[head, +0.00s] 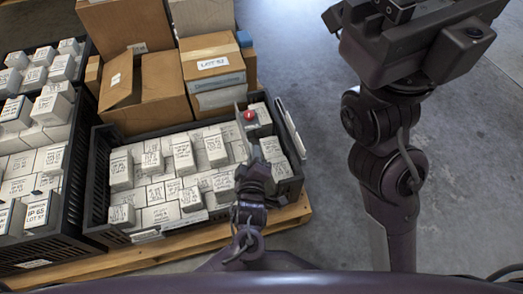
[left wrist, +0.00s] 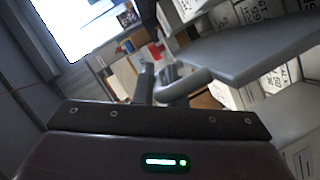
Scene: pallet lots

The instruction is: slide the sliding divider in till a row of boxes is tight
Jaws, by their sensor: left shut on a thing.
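The sliding divider (head: 242,126) is a thin grey panel standing in the dark crate (head: 92,190), toward its right side. A red part (head: 250,115) shows at its far end. White labelled boxes (head: 183,157) stand packed to its left, some raised above the others. My left gripper (head: 257,168) is over the right part of the crate, shut on the divider's handle; in the left wrist view the grey panel (left wrist: 240,50) and its rounded handle (left wrist: 185,86) show at the jaws. My right arm's end (head: 415,40) is raised at the upper right; its fingers cannot be made out.
White boxes (head: 273,150) also stand right of the divider, by the crate's right wall. Cardboard cartons (head: 145,90) stand behind the crate. Another crate (head: 50,245) of white boxes is at the left. The wooden pallet (head: 200,243) borders the front; grey floor (head: 320,190) is clear to the right.

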